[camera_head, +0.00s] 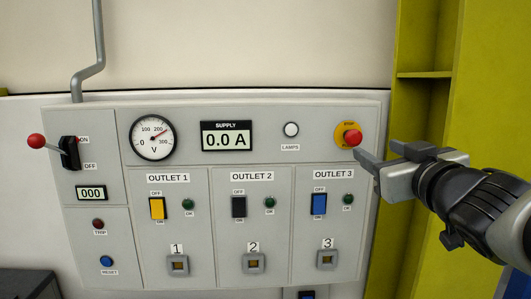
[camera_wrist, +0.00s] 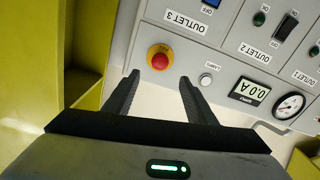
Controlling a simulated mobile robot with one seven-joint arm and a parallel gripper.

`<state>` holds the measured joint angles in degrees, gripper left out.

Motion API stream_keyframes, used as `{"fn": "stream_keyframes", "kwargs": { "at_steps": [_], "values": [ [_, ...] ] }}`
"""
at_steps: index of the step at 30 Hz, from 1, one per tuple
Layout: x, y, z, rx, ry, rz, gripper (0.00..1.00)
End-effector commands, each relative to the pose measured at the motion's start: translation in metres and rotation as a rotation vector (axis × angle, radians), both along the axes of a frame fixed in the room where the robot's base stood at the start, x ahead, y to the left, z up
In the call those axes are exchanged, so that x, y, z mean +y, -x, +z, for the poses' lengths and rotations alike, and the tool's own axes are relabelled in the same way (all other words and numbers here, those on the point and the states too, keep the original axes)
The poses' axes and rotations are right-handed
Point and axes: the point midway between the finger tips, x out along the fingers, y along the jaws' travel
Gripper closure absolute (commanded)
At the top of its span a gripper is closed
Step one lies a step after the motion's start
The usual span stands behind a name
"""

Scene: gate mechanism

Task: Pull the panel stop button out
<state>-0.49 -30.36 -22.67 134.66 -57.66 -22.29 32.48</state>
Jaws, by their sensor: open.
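The panel stop button (camera_head: 352,137) is a red mushroom head on a yellow round plate, at the upper right of the grey control panel (camera_head: 270,156). It also shows in the wrist view (camera_wrist: 160,61), ahead of my fingertips and roughly between their lines. My gripper (camera_head: 362,168) is open and empty, just below and right of the button in the head view. In the wrist view its two dark fingers (camera_wrist: 158,82) are spread apart. The button appears clear of both fingers, though the exact gap is hard to tell.
A red-knobbed lever (camera_head: 37,141) sticks out at the panel's left. Outlet switches, a yellow one (camera_head: 157,208), a black one (camera_head: 239,206) and a blue one (camera_head: 319,203), line the lower panel. A yellow-green steel column (camera_head: 420,105) stands close on the right. The display reads 0.0 A.

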Motion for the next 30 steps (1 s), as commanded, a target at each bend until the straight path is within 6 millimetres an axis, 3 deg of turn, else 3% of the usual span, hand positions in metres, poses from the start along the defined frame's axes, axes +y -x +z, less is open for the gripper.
{"fn": "stream_keyframes", "kwargs": {
  "at_steps": [6,12,30],
  "values": [
    [0.001,0.044,0.003,-0.005,-0.002,0.003,0.49],
    [0.001,0.065,0.002,-0.002,0.0,0.001,0.49],
    [0.0,0.071,0.0,0.0,0.0,0.0,0.49]
  ]
}}
